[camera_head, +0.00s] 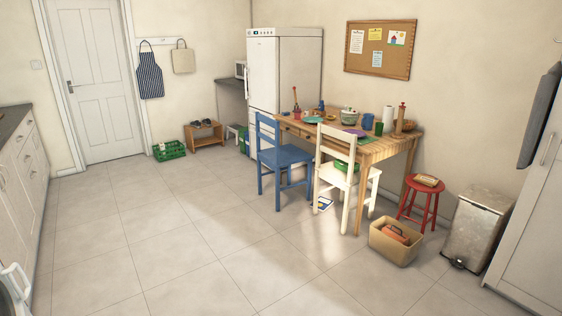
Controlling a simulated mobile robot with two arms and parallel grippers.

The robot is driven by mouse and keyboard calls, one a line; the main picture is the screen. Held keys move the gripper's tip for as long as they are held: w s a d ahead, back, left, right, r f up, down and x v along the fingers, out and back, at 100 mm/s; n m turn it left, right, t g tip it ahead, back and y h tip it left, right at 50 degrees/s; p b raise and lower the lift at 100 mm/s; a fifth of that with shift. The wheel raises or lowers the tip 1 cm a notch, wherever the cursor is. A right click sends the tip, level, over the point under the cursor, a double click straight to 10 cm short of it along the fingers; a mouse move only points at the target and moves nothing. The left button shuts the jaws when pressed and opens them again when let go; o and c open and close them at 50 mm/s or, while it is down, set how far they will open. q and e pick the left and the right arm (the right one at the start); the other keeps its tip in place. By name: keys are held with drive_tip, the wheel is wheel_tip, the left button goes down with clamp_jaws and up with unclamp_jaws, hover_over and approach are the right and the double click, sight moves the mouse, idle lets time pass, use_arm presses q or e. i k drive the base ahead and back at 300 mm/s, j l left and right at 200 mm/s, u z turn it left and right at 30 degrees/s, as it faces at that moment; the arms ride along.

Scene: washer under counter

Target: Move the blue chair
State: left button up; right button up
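The blue chair (284,158) stands upright on the tiled floor in the head view, right of the middle. Its back faces the open floor and its seat points toward the wooden table (372,149). The fridge stands behind it, and a white chair (340,175) stands close on its right. Neither of my grippers shows in the view, so I cannot see whether they are open or shut.
The floor (170,235) left of and in front of the chairs is clear. A storage box (394,248), a red stool (419,206) and a metal bin (478,226) stand at the right. A green crate (169,151) lies near the door. Counters line the left.

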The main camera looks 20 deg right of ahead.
sight(285, 158)
drive_tip(key=i+l, duration=0.1)
drive_tip(key=i, duration=1.95)
drive_tip(key=i+j, duration=0.15)
drive_tip(key=i, duration=0.6)
drive_tip(key=i+j, duration=0.1)
drive_tip(key=i, duration=0.7)
drive_tip(key=i+j, duration=0.15)
drive_tip(key=i, duration=0.6)
